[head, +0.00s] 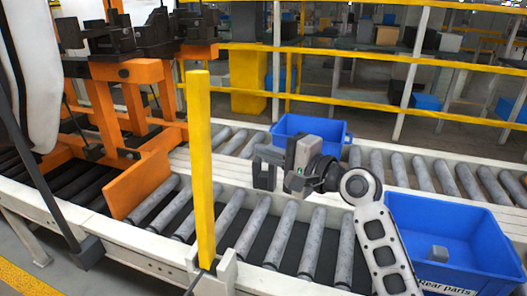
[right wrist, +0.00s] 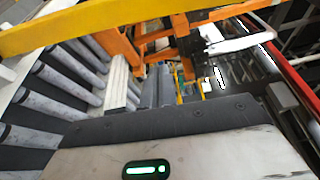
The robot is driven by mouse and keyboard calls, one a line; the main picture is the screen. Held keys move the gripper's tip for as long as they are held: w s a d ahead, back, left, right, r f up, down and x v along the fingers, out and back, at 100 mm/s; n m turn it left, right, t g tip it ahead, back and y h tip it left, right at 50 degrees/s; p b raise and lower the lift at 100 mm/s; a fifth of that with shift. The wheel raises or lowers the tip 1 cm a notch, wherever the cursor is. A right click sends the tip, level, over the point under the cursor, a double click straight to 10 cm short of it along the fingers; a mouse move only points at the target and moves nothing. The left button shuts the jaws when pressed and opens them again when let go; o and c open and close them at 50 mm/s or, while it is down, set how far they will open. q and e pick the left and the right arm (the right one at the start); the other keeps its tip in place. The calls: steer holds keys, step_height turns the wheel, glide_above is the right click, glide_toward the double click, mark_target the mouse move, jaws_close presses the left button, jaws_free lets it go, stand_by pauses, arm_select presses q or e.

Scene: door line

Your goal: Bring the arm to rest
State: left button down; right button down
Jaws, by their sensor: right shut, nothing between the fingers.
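My right arm (head: 385,245) comes in from the lower right and reaches over the near roller conveyor. Its gripper (head: 263,170) points left in the head view, in the air above the rollers, behind and to the right of the yellow post. The gripper is shut and holds nothing. My left gripper is not in view.
A blue bin (head: 468,225) labelled "Rear parts" holds a small grey block (head: 437,253), close beside my right arm. Another blue bin (head: 290,122) stands behind the gripper. A yellow post (head: 200,170) and an orange fixture (head: 140,185) stand left. Yellow rails (head: 360,54) run behind.

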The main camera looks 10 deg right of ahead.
steer(key=s+d+f+n+h, duration=0.1)
steer(key=s+f+n+h, duration=0.2)
steer(key=f, duration=0.6)
steer(key=s+d+f+n+h, duration=0.1)
steer(key=s+f+h, duration=0.1)
steer(key=s+f, duration=0.5)
steer(key=s+d+f+n+g+h, duration=0.1)
steer(key=s+f+n, duration=0.3)
steer(key=s+f, duration=0.3)
steer(key=s+d+f+n+g+h, duration=0.1)
steer(key=s+f+n+h, duration=0.1)
steer(key=s+f+n, duration=0.3)
steer(key=s+f, duration=0.2)
steer(key=s, duration=0.2)
steer(key=shift+s+d+f+g+h, duration=0.25)
steer(key=shift+d+f+g+h, duration=0.05)
